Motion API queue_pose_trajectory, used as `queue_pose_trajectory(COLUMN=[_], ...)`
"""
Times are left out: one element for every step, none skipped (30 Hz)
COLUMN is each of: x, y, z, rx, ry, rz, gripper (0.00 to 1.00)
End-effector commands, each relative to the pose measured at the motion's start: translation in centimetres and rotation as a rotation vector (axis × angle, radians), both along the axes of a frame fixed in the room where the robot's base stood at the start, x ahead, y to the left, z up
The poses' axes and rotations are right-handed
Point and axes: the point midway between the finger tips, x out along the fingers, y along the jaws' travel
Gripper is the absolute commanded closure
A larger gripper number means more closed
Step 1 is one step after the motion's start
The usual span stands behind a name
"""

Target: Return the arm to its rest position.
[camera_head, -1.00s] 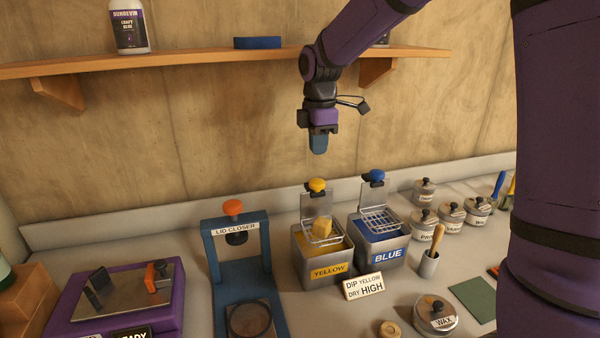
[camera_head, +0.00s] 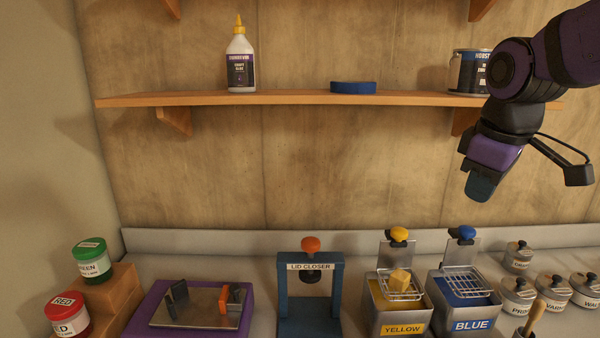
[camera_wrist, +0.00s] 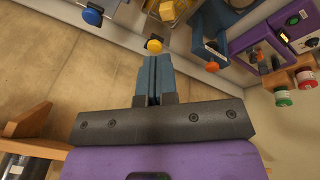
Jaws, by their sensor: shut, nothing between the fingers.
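My gripper (camera_head: 481,187) is raised in front of the wall at the right of the head view, just below the shelf's level and above the dip tanks. Its blue fingers point down and slightly left. In the wrist view my gripper (camera_wrist: 154,98) has its two fingers side by side, touching, with nothing between them. My purple arm enters from the upper right corner and its upper part is out of frame.
A wooden shelf (camera_head: 290,98) holds a glue bottle (camera_head: 240,62), a blue disc (camera_head: 353,88) and a can (camera_head: 468,70) close to my arm. Below stand the yellow tank (camera_head: 402,318), blue tank (camera_head: 470,314), lid closer (camera_head: 310,267) and several lidded tins.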

Motion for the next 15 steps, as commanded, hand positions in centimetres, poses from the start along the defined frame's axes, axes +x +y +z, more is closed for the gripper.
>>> queue_pose_trajectory(x=[-1.3,-2.0,-2.9,-3.6,-4.3,-5.2,-5.9,-6.5,-7.4,-8.1,-8.7,-9.5,-10.1,-10.6,-11.2], y=[-0.3,-0.4,-0.6,-0.7,-0.8,-1.0,-1.1,-1.3,-1.4,-1.5,-1.6,-1.8,-1.9,-1.9,-2.0], z=[0.3,0.3,0.4,0.4,0.5,0.5,0.5,0.4,0.4,0.3,0.2,0.0,-0.1,-0.2,-0.4], rx=[0.014,0.023,0.037,0.048,0.058,0.073,0.086,0.098,0.116,0.129,0.142,0.16,0.172,0.186,0.201], ry=[-0.021,-0.03,-0.046,-0.055,-0.066,-0.079,-0.091,-0.1,-0.114,-0.124,-0.134,-0.145,-0.153,-0.162,-0.17], rz=[-0.049,-0.081,-0.124,-0.156,-0.187,-0.229,-0.261,-0.293,-0.335,-0.366,-0.396,-0.436,-0.463,-0.489,-0.522], gripper=[1.0,1.0,1.0,1.0,1.0,1.0,1.0,1.0,1.0,1.0,1.0,1.0,1.0,1.0,1.0])
